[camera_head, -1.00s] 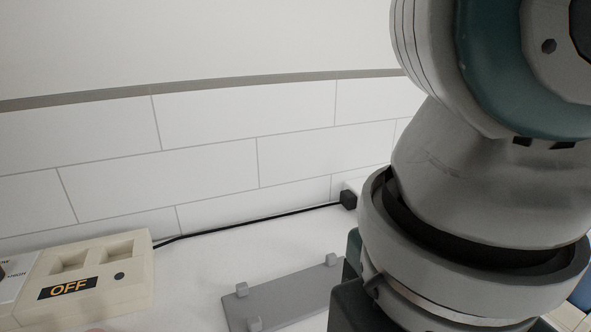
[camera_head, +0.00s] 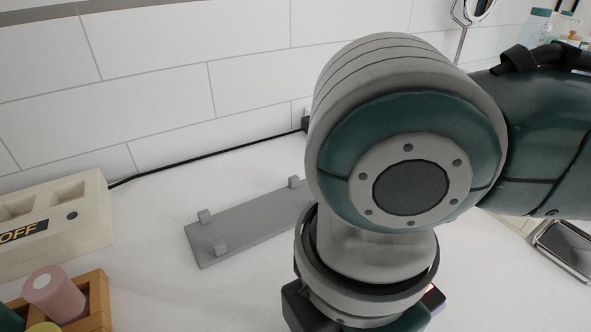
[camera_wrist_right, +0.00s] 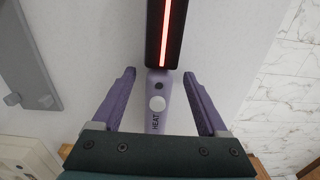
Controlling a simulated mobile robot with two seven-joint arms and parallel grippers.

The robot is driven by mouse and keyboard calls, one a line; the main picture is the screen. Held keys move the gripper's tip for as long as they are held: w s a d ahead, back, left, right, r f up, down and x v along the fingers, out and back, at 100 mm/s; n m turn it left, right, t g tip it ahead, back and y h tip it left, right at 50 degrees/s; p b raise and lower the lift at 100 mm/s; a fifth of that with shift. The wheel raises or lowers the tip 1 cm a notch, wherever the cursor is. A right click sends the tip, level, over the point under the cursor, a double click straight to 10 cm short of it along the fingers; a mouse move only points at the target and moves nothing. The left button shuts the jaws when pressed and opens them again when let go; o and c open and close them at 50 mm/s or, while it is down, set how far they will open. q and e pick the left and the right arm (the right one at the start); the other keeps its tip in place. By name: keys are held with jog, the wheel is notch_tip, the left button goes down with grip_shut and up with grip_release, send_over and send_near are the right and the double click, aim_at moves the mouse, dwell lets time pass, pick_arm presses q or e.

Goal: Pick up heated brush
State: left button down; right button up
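The heated brush shows in the right wrist view as a purple handle (camera_wrist_right: 157,98) marked HEAT, with a dark head (camera_wrist_right: 165,35) that has a glowing red strip. It lies on the white counter. My right gripper (camera_wrist_right: 158,75) is open, with one purple finger on each side of the handle and a visible gap on both sides. In the head view my right arm hides most of the brush; only a small dark end with a reddish glow (camera_head: 434,298) shows beside the wrist. My left gripper is not in view.
A grey plate with small pegs (camera_head: 245,225) lies left of my arm. A cream box marked OFF (camera_head: 55,225) and a wooden holder with rollers (camera_head: 95,300) stand at the left. A black cable (camera_head: 210,155) runs along the wall. A mirror (camera_head: 566,246) lies at the right.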

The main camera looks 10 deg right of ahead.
grip_shut()
dwell(0.4)
